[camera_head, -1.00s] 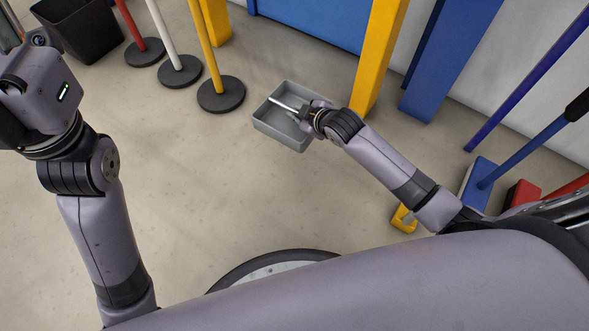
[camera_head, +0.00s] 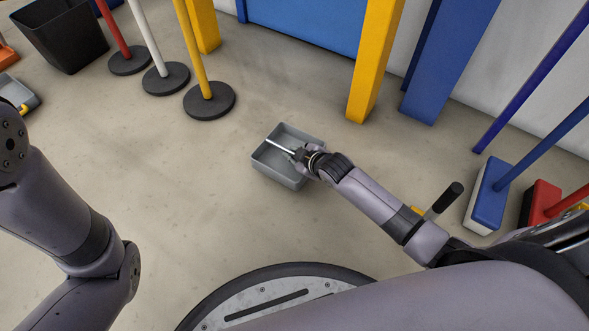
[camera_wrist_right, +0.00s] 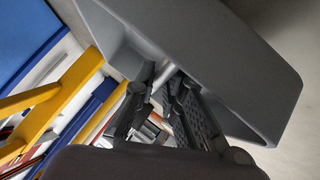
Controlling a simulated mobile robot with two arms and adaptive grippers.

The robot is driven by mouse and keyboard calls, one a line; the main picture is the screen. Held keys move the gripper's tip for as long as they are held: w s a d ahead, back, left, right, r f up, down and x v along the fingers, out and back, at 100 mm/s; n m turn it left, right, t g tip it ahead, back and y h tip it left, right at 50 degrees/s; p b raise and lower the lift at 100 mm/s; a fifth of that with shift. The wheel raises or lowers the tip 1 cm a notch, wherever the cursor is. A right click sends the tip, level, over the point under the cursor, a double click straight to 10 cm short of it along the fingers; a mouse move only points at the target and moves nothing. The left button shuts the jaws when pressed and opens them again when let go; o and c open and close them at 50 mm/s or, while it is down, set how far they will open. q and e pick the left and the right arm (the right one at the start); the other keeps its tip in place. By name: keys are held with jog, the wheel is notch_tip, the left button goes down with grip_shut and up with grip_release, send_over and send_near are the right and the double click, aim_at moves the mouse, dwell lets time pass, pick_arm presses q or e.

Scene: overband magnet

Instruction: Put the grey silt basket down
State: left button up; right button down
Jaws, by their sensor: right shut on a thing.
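The grey silt basket (camera_head: 271,171) is an open rectangular box in the middle of the head view, with a pale bar handle (camera_head: 279,146) across it. My right gripper (camera_head: 298,155) is at the basket's right side and shut on that handle. In the right wrist view, the fingers (camera_wrist_right: 165,88) close around the pale bar beside the grey basket wall (camera_wrist_right: 215,60). The basket looks roughly level. I cannot tell whether its underside touches the floor. My left arm enters from the left, but its gripper is outside the picture.
A yellow post (camera_head: 375,60) and a blue post (camera_head: 440,70) stand behind the basket. Posts on round black bases (camera_head: 209,101) and a black bin (camera_head: 60,35) stand at upper left. Blue (camera_head: 490,190) and red (camera_head: 541,203) brush heads lie at right. Floor left of the basket is clear.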

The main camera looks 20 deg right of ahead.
notch_tip(320, 180, down, 5)
jog(key=b, duration=0.3)
jog(key=shift+w, duration=0.1)
jog(key=shift+r, duration=0.1)
jog(key=c, duration=1.7)
grip_release()
jog(key=shift+o, duration=0.2)
